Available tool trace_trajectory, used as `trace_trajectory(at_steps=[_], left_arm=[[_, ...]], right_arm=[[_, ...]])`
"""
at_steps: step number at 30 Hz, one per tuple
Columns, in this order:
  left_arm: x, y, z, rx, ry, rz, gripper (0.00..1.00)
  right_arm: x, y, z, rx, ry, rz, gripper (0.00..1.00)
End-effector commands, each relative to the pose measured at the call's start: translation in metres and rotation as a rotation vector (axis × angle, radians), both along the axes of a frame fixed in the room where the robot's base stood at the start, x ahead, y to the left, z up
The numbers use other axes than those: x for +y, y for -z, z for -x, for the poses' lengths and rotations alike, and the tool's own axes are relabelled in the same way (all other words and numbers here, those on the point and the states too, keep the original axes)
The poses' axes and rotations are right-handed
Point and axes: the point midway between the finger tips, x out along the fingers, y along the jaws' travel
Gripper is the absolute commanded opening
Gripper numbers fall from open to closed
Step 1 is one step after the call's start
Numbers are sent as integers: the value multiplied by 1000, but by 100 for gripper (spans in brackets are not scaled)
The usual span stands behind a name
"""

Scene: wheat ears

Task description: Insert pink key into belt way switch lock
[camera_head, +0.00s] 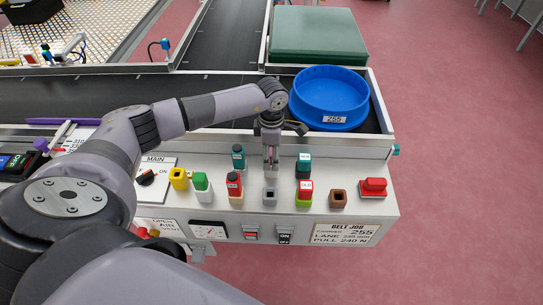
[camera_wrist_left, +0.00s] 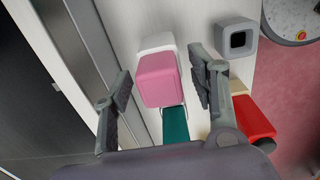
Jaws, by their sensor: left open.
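The pink key (camera_wrist_left: 158,80) is a rounded block between the fingers of my left gripper (camera_wrist_left: 160,68) in the left wrist view, beside a white base (camera_wrist_left: 155,42). Whether it is seated in that base is not clear. The fingers are open, with a gap on the right side. In the head view my left gripper (camera_head: 270,158) points down over the panel's back row and mostly hides the key. An empty grey square socket (camera_head: 269,196) is in front of it; it also shows in the left wrist view (camera_wrist_left: 238,40). I cannot tell which socket is the belt way switch lock.
Teal keys (camera_head: 238,157) (camera_head: 304,165) stand either side of the gripper. Red keys (camera_head: 234,187) (camera_head: 305,190), a yellow socket (camera_head: 179,179) and a brown socket (camera_head: 338,198) line the front row. A blue ring bin (camera_head: 330,98) stands behind.

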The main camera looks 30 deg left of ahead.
Motion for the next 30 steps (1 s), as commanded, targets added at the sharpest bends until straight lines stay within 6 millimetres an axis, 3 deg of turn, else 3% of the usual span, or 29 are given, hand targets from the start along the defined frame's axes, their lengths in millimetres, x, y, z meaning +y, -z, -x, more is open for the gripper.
trace_trajectory(at_steps=[4, 27, 30], left_arm=[[0, 0, 0, 0, 0, 0, 53], [0, -1, 0, 0, 0, 0, 2], [0, -1, 0, 0, 0, 0, 2]], right_arm=[[1, 0, 0, 0, 1, -1, 40], [2, 0, 0, -1, 1, -2, 40], [2, 0, 0, -1, 1, -2, 40]])
